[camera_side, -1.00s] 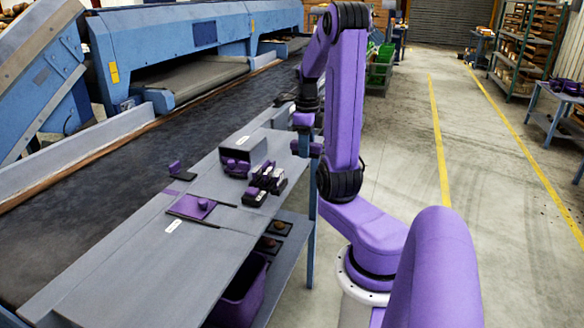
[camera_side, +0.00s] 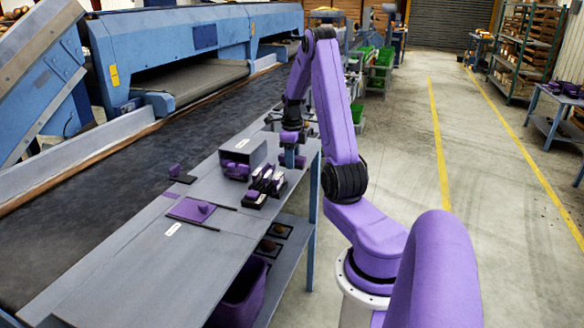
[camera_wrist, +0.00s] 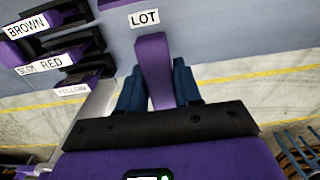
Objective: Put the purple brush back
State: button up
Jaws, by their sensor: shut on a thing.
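My gripper (camera_side: 291,158) is low over the far right end of the grey bench. In the wrist view its two blue fingers (camera_wrist: 156,88) are shut on a purple, block-like thing (camera_wrist: 153,65), which I take for the purple brush. The held piece points away from the wrist, towards a white LOT label (camera_wrist: 144,19) on the bench. Its lower end and any bristles cannot be made out. In the side view the held thing is small and partly hidden by the fingers.
Black holders with purple parts (camera_side: 265,186) stand left of my gripper; labels there include RED (camera_wrist: 51,64) and YELLOW (camera_wrist: 72,89). Behind them is a grey open box (camera_side: 243,151). A purple mat (camera_side: 186,213) lies nearer. The dark conveyor (camera_side: 110,170) runs along the bench's left.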

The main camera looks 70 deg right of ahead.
jog(key=shift+f, duration=1.55)
jog(key=shift+f, duration=0.2)
jog(key=o, duration=1)
jog(key=shift+r, duration=0.1)
